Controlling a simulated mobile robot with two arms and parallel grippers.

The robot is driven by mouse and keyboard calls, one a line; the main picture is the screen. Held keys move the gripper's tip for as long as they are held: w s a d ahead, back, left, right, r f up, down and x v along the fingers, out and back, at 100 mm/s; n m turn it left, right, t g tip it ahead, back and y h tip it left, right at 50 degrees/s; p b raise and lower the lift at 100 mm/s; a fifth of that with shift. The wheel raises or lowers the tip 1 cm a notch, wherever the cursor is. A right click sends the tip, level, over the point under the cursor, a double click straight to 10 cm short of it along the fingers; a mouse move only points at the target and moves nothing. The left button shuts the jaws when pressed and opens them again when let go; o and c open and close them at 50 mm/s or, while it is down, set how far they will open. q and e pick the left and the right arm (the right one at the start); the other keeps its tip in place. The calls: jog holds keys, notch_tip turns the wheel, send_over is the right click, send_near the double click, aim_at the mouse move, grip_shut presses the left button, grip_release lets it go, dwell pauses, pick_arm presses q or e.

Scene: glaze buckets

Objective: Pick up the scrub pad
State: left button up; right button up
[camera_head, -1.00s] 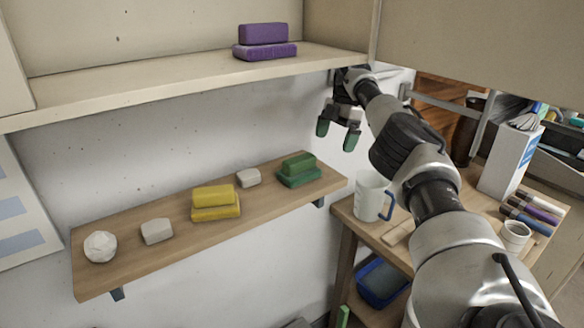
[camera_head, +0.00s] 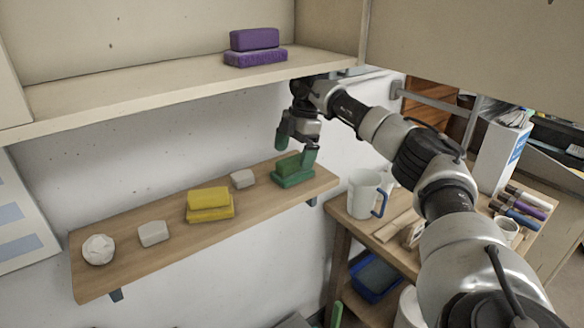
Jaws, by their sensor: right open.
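The green two-layer pad stack (camera_head: 293,178) sits near the right end of the wooden wall shelf. A yellow stack (camera_head: 210,205) of the same shape lies mid-shelf, and a purple stack (camera_head: 255,48) lies on the upper shelf. I cannot tell from looks alone which one is the scrub pad. My right gripper (camera_head: 295,150) is open and points down at the green stack. One fingertip overlaps the stack's upper block in the picture; I cannot tell whether it touches. The other fingertip is farther left and higher. My left gripper is not in view.
The wooden shelf (camera_head: 118,264) also holds white lumps, one of them (camera_head: 243,178) just left of the green stack. The upper shelf (camera_head: 150,92) overhangs close above my right wrist. A white mug (camera_head: 364,193) stands on the table at right.

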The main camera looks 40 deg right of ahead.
aim_at(292, 159)
jog(key=p+x, duration=0.1)
jog(key=x, duration=0.2)
jog(key=shift+s+f, duration=0.1)
jog(key=shift+f, duration=0.25)
jog(key=shift+a+f, duration=0.15)
jog(key=shift+f, duration=0.3)
jog(key=c, duration=1)
jog(key=shift+r, duration=0.15)
jog(key=shift+c, duration=0.2)
jog(key=shift+r+b, duration=0.5)
jog(key=shift+r, duration=0.1)
jog(key=shift+s+r+b, duration=0.3)
jog(key=shift+r+b, duration=0.35)
jog(key=shift+r, duration=0.2)
jog(key=s+a+b, duration=0.2)
jog(key=s+b, duration=0.4)
jog(key=s, duration=1.1)
jog(key=shift+r, duration=0.2)
